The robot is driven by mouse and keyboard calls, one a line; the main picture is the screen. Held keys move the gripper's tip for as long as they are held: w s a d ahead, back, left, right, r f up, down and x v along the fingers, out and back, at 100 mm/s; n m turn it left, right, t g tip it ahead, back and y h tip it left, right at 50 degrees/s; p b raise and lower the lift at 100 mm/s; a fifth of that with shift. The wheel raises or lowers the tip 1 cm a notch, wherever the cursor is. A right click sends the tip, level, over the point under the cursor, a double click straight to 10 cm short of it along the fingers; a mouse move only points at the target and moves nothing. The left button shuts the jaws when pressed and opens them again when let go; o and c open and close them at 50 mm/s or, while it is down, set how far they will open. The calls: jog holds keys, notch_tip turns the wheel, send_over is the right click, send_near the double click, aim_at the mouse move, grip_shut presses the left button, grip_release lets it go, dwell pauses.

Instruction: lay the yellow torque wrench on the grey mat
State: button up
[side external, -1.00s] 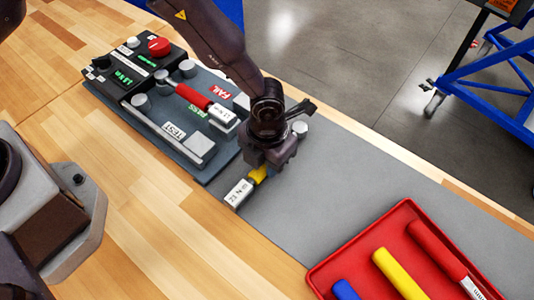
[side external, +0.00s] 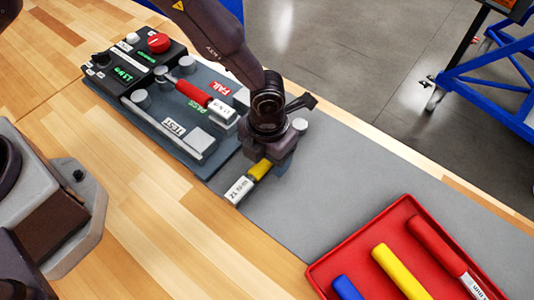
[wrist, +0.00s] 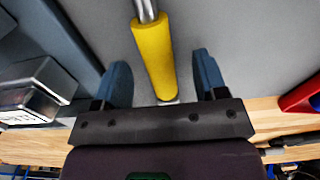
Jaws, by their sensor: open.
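The yellow torque wrench (side external: 260,169) lies on the grey mat (side external: 350,170), close to the mat's front left edge beside the test stand. Its white tag (side external: 239,189) points toward the front edge; its far part is hidden behind my gripper. In the wrist view its yellow handle (wrist: 154,55) and metal shaft (wrist: 146,10) run away from me over the mat. My gripper (wrist: 162,80) is open, its two blue fingertips on either side of the handle with a gap on each side. In the side view my gripper (side external: 268,155) hangs right over the wrench.
The test stand (side external: 172,128) stands at left, with a red-handled wrench (side external: 193,92) on it and a control box with a red button (side external: 159,43). A red tray (side external: 340,252) with blue, yellow and red handles sits at front right. The mat's middle is clear.

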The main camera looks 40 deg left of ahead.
jog(key=shift+r, duration=3.2)
jog(key=shift+s+n, duration=0.1)
jog(key=shift+n, duration=1)
jog(key=s+a+r+n+t, duration=0.2)
jog(key=s+a+r+n, duration=0.6)
jog(key=a+r+n, duration=0.4)
jog(key=s+a+r+n+t, duration=0.3)
jog(key=s+a+r+n, duration=0.5)
jog(key=a+r+n, duration=0.5)
notch_tip(320, 180, up, 2)
jog(key=n, duration=0.8)
jog(key=shift+r+n+t, duration=0.25)
jog(key=shift+n+t, duration=0.05)
jog(key=shift+n, duration=0.1)
